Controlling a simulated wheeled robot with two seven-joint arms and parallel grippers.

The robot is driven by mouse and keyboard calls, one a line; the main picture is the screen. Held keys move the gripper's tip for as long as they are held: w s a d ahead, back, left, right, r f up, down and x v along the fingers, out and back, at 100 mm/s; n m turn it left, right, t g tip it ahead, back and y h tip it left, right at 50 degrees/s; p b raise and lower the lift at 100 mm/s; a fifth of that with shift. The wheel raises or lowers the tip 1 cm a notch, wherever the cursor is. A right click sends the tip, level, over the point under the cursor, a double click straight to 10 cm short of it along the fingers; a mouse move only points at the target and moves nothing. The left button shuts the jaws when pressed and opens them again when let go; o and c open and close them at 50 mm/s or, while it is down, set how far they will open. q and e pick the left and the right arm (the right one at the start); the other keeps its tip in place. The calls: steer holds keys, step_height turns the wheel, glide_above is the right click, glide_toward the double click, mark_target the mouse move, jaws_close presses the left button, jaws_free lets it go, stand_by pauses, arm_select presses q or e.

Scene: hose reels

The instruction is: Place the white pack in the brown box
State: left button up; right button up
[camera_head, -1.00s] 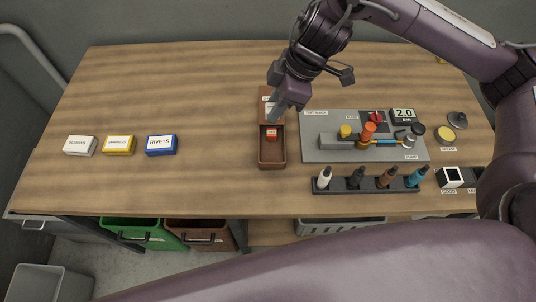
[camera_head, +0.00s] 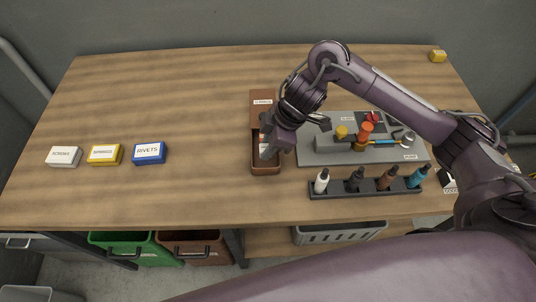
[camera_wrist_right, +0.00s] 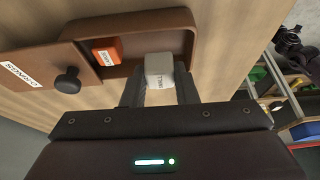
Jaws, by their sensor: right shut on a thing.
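The brown box (camera_head: 266,170) stands near the middle of the bench with its compartment open. Its lid (camera_head: 262,104) with a white label is at the far end, and its dark knob (camera_wrist_right: 67,79) shows in the wrist view. An orange pack (camera_wrist_right: 102,54) lies inside. My right gripper (camera_head: 268,149) is low over the open compartment. It is shut on a small white pack (camera_wrist_right: 159,70) with a dark-lettered label. The pack overlaps the box's inside in the wrist view; I cannot tell whether it touches the floor. The left gripper is out of view.
White screws (camera_head: 64,156), yellow (camera_head: 105,154) and blue rivets (camera_head: 150,152) cartons stand at the left. A grey fixture board (camera_head: 320,157) and a bottle rack (camera_head: 340,190) stand close to the right of the box.

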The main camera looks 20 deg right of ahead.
steer(key=shift+f+b, duration=0.5)
steer(key=shift+f, duration=1.4)
steer(key=shift+f, duration=0.15)
steer(key=o, duration=0.7)
steer(key=shift+d+r, duration=0.1)
steer(key=shift+r, duration=0.35)
steer(key=p+v, duration=0.2)
steer(key=v, duration=0.9)
steer(key=shift+s+d+r, duration=0.15)
